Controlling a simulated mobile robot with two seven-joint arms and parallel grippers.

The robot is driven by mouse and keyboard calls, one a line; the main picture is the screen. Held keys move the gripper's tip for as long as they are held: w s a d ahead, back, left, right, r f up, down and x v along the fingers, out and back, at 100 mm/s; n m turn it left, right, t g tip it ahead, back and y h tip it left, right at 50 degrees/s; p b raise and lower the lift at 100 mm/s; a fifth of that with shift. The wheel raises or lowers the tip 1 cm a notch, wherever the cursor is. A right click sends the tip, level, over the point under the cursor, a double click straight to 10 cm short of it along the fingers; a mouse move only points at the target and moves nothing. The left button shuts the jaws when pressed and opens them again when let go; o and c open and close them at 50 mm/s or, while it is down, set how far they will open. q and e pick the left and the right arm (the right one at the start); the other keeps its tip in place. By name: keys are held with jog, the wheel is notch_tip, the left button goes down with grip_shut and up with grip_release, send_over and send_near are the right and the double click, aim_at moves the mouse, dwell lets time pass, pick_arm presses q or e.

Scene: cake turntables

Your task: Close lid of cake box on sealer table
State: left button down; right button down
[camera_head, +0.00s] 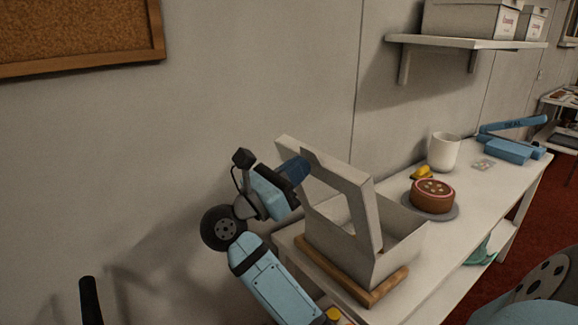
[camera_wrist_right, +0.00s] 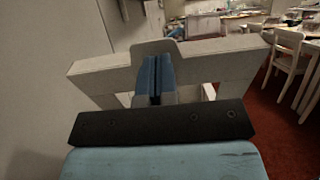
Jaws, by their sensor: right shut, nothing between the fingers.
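The white cake box (camera_head: 400,264) sits on a wooden board (camera_head: 369,292) on the near end of the white sealer table (camera_head: 443,279). Its lid (camera_head: 361,205) stands up, tilted, with a large window opening in it; the box is open. My right gripper (camera_head: 298,168) is at the lid's upper left side, its blue fingers shut with nothing between them. In the right wrist view, the fingers (camera_wrist_right: 154,76) overlap the lid (camera_wrist_right: 215,65) near its raised tab. I cannot tell whether they touch it. My left gripper is not in view.
Beyond the box are a chocolate cake (camera_head: 432,194) on a round grey base, a yellow item (camera_head: 422,173), a white cup (camera_head: 444,152) and a blue sealer (camera_head: 508,150). A wall shelf (camera_head: 465,43) holds boxes above. The wall stands close behind my right arm.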

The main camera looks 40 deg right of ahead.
jog(key=shift+s+d+r, duration=0.1)
jog(key=shift+d+r, duration=0.1)
jog(key=shift+d, duration=0.25)
